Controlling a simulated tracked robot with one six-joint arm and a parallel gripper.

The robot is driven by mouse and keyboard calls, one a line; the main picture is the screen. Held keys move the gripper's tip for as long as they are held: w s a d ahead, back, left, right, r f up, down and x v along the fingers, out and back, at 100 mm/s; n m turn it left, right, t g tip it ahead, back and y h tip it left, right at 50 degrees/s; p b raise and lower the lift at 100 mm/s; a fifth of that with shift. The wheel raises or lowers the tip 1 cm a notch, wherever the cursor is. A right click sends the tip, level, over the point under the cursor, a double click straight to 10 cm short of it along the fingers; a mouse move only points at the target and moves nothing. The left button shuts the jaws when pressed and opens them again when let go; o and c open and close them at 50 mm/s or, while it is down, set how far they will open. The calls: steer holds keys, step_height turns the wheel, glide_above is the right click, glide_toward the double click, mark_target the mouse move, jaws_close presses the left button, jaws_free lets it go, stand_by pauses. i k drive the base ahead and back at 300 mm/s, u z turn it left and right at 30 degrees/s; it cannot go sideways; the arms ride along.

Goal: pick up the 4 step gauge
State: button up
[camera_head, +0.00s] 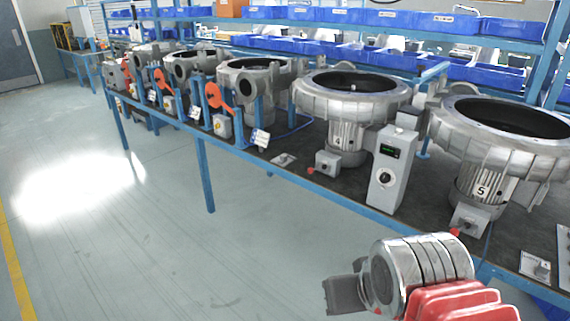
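The blower marked 4 (338,135) stands on the bench, a ribbed silver ring above a finned motor. A small flat pale plate (283,160) lies on the dark bench top to its left, near the front edge. It may be the step gauge, but it is too small to identify, and I see no readable gauge label. My gripper (346,294) seems to be the dark grey block at the bottom, beside my silver wrist and red ribbed parts. It is in front of the bench, apart from the plate. Its fingers cannot be made out.
A grey control box (386,170) with a green display stands between blower 4 and blower 5 (490,150). Another small plate (535,266) lies at the right. More blowers stand leftward. Blue bins (445,22) fill the shelves behind. The floor (130,220) at left is clear.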

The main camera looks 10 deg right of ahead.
mark_target(283, 158)
steer(key=z, duration=0.45)
steer(key=i, duration=2.2)
steer(key=u, duration=1.6)
